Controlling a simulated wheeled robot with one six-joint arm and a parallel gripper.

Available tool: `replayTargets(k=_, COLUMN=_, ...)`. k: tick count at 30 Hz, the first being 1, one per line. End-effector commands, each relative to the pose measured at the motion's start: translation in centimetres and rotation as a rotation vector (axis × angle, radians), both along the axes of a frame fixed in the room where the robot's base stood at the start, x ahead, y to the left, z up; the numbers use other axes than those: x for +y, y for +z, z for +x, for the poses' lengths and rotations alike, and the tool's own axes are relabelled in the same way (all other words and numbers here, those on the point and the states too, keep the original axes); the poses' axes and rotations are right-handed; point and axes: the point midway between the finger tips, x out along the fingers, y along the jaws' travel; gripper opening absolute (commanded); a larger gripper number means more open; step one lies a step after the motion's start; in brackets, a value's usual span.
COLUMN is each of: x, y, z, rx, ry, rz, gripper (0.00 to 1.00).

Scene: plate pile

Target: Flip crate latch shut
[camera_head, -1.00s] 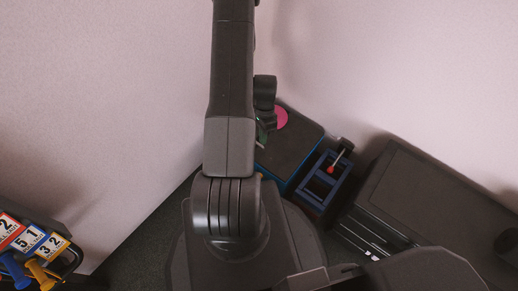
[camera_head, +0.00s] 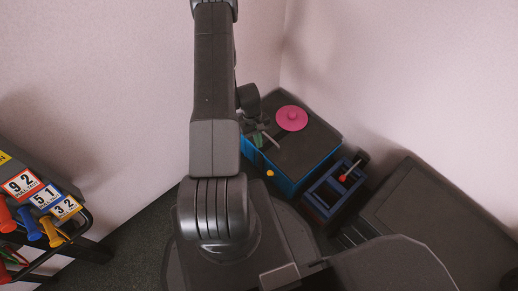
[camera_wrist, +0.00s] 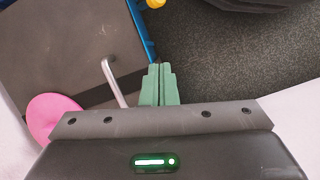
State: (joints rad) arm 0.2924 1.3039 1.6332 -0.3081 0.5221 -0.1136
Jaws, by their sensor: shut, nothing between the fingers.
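A blue-sided box with a dark top (camera_head: 300,150) stands in the corner; its top also shows in the wrist view (camera_wrist: 60,45). A bent grey metal bar (camera_wrist: 113,80) lies over its edge, left of my fingers. A small blue open-framed crate (camera_head: 325,197) sits right of the box, with a red-tipped lever (camera_head: 350,171) tilted on it. I cannot tell which of these is the latch. My gripper (camera_head: 258,139) is by the box's left edge, partly hidden by my arm. In the wrist view its green fingers (camera_wrist: 160,85) are together and empty, apart from the bar.
A pink disc (camera_head: 292,118) lies on the box top. A yellow knob (camera_head: 270,173) sticks out at the box's front side. A dark case (camera_head: 425,215) stands to the right. A rack with numbered tags (camera_head: 45,197) and coloured handles is at left. Walls close in behind.

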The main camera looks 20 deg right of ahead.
Motion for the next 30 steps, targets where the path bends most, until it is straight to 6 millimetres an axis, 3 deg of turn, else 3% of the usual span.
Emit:
replayTargets(k=12, x=-0.5, y=-8.5, z=-3.1, rx=0.003, ry=-0.004, rz=0.002, gripper=0.00)
replayTargets(k=21, x=-0.9, y=-7.7, z=-6.2, rx=0.002, ry=-0.005, rz=-0.001, gripper=0.00)
replayTargets(k=30, x=-0.9, y=-7.5, z=-6.7, rx=0.000, ry=-0.003, rz=0.001, gripper=0.00)
